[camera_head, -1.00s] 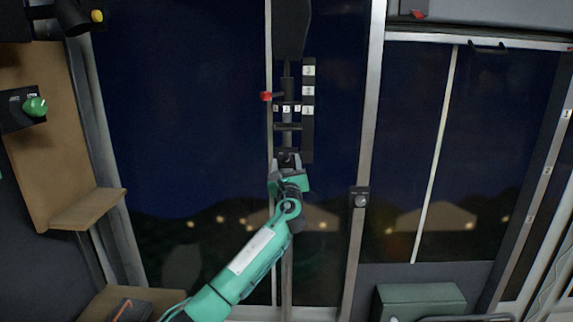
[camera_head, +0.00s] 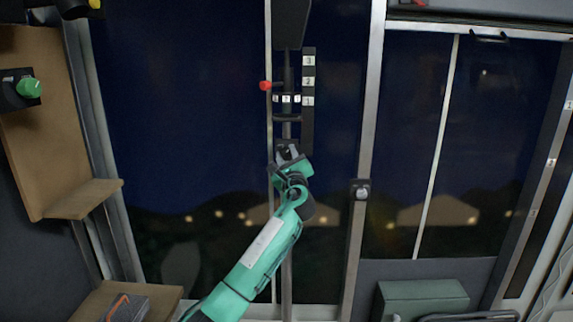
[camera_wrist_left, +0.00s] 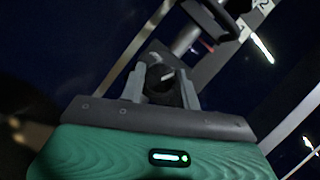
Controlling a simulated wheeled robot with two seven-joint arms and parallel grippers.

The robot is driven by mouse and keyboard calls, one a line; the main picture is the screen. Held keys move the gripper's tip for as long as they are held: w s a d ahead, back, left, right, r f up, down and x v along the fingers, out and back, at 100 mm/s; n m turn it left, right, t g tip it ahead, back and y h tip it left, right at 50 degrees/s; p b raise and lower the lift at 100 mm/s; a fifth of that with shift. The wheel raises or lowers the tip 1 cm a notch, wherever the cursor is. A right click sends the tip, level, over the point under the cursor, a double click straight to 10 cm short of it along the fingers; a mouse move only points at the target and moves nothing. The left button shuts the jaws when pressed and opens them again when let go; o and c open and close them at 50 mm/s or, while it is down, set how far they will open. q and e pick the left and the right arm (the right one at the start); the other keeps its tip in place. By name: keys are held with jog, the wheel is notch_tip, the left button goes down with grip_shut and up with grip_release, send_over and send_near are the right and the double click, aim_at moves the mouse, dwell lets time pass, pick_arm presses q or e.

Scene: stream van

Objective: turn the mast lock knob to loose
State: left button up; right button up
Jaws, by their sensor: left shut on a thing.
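The mast lock knob (camera_wrist_left: 167,88) is dark with a white pointer line. It sits on a dark plate low on the mast, and in the left wrist view it is between the two grey fingers of my left gripper (camera_wrist_left: 162,90). My left gripper is shut on it. In the head view my left gripper (camera_head: 288,153) is at the mast (camera_head: 287,215), below the numbered labels, and mostly hides the knob. I cannot read any loose or locked marking around the knob. My right gripper is not in view.
A red-tipped lever (camera_head: 265,85) sticks out left of the mast, beside a numbered strip (camera_head: 308,120). A round knob (camera_head: 362,193) is on the window post to the right. A green knob (camera_head: 28,88) is at far left. A green case (camera_head: 420,298) stands low right.

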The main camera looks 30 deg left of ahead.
pick_arm(q)
jog(key=n+g+b, duration=0.1)
jog(key=n, duration=0.1)
jog(key=n+g+b, duration=0.1)
jog(key=n+b, duration=0.1)
jog(key=n, duration=0.1)
jog(key=shift+f+y, duration=0.2)
jog(key=shift+y, duration=0.2)
jog(key=n+g+b, duration=0.2)
jog(key=n, duration=0.2)
jog(key=shift+d+r, duration=0.1)
jog(key=shift+r, duration=0.05)
jog(key=n+g+b, duration=0.1)
jog(key=n, duration=0.2)
jog(key=shift+r+n+h, duration=0.1)
jog(key=shift+n+h, duration=0.3)
jog(key=shift+n+g+h, duration=0.4)
jog(key=shift+n, duration=1)
jog(key=o, duration=1)
jog(key=shift+r, duration=0.1)
